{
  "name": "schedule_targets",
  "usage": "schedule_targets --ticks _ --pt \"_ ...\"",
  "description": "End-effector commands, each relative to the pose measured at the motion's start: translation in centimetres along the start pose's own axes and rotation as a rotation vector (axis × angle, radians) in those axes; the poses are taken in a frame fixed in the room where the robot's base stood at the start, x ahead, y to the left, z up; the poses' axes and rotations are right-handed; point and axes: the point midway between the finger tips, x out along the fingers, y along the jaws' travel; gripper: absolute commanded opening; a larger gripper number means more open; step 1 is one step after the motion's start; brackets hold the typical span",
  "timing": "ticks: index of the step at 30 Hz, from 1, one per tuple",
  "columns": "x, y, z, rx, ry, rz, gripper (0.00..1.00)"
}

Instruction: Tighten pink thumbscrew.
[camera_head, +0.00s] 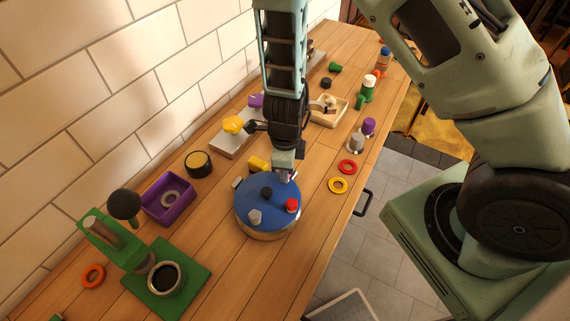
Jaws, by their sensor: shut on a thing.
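A round blue-topped lid (274,216) on a pale drum-like base stands on the wooden bench. It carries a red knob (292,205) at its right, a light grey knob (255,216) at its front and a black knob (266,193) near its middle. My gripper (285,175) points down at the lid's far right edge, its jaws shut on the pink thumbscrew there. The fingers hide nearly all of that thumbscrew; only a small pale pinkish bit shows beside them. I cannot tell how deep it sits.
A purple tray (168,199), a black-rimmed jar (198,164) and a green press (165,280) stand left. A wooden tray (328,111) lies beyond. The tiled wall bounds the left.

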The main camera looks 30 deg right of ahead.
Motion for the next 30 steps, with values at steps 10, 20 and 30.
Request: schedule_targets --ticks 10,20,30 --pt "0.0 0.0 0.0 0.022 -0.001 0.0 0.43" --pt "-3.0 0.0 0.0 0.02 -0.001 0.0 0.43" --pt "-6.2 0.0 0.0 0.019 -0.001 0.0 0.43"
